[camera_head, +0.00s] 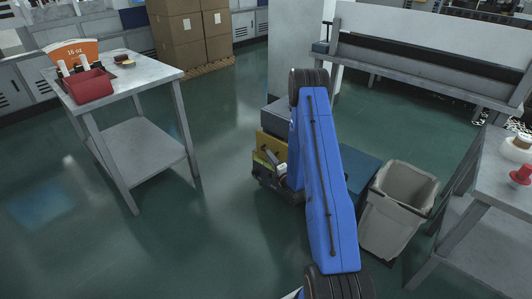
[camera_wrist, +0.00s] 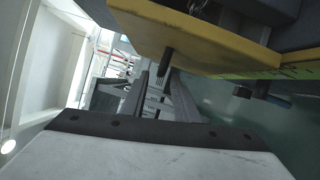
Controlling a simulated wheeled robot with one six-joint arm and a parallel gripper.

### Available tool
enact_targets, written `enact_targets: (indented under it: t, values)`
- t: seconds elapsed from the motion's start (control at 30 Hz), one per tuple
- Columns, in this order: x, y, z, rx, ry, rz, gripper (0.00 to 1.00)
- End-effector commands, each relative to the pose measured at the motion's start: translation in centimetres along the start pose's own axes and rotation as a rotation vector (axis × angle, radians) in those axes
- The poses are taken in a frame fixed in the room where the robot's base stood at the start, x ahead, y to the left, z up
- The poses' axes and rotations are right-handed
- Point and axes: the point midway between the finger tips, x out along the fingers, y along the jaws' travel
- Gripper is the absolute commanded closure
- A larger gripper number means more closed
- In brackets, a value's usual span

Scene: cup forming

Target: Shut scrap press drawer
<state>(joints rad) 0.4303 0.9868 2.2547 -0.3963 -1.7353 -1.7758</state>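The scrap press shows partly in the head view, behind my blue arm. Its yellow front panel (camera_head: 268,147) stands left of the arm, below a grey block (camera_head: 279,117). I cannot tell how far the drawer stands out. My gripper (camera_head: 281,168) is low beside the yellow panel, partly covered by the arm. In the wrist view a yellow-edged panel (camera_wrist: 190,38) fills the top, close to my gripper (camera_wrist: 164,88). A dark peg (camera_wrist: 166,62) shows below its edge. Contact and the finger gap are unclear.
A grey bin (camera_head: 398,208) stands right of the arm, before a blue box (camera_head: 360,168). A table (camera_head: 145,78) with a red tray (camera_head: 90,86) is at left. Another table (camera_head: 500,180) is at right. The green floor at left centre is clear.

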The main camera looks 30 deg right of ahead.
Motion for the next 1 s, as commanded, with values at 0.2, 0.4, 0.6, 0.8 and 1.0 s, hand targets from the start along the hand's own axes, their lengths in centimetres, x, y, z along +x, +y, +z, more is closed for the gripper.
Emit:
enact_targets:
  t: [0.2,0.4,0.6,0.8,1.0]
  values:
    - [3.4,0.0,0.0,0.000,0.001,0.001,0.72]
    - [4.9,0.0,0.0,0.000,0.000,0.000,0.72]
    - [5.2,0.0,0.0,0.000,0.000,-0.001,0.72]
    - [5.2,0.0,0.0,0.000,0.000,-0.001,0.84]
    - [5.2,0.0,0.0,0.000,0.000,-0.001,1.00]
